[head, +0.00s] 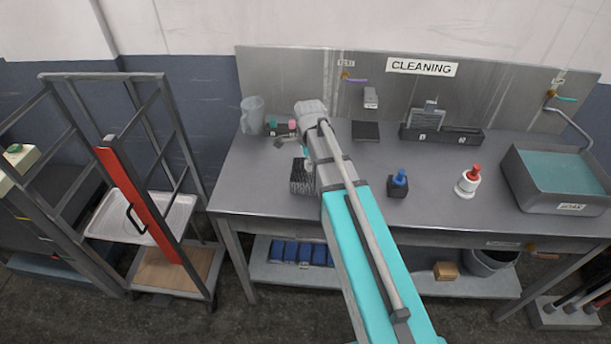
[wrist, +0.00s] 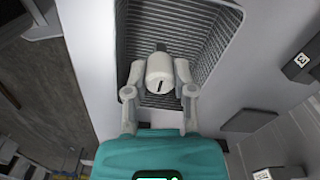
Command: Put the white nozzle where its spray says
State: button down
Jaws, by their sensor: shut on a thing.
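My gripper (wrist: 159,78) is shut on the white nozzle (wrist: 160,70), a short pale cylinder with a small dark slit mark on its face. It holds the nozzle over a dark ribbed basket (wrist: 203,18), which opens below and around it in the wrist view. I cannot tell the gap between nozzle and basket. In the head view the basket (head: 301,184) stands at the front left of the steel bench, and my arm hides most of the gripper.
A basin (head: 570,208) with bluish liquid is at the bench's right end. A dark divided rack (head: 460,137) and black pad (head: 365,131) lie at the back. A clear jug (head: 252,115) stands at the back left. The bench's middle is mostly clear.

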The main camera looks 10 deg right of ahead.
jog(key=shift+w+a+f, duration=0.15)
jog(key=shift+w+f, duration=0.15)
jog(key=shift+f, duration=0.1)
jog(key=shift+w+a+f+b, duration=0.1)
jog(key=shift+w+f+b, duration=0.35)
jog(key=shift+b, duration=0.25)
jog(key=shift+f+b, duration=1.5)
jog(key=shift+f, duration=0.05)
jog(key=shift+f, duration=0.1)
jog(key=shift+c, duration=2.3)
grip_release()
notch_tip(320, 180, up, 12)
jog(key=p, duration=1.2)
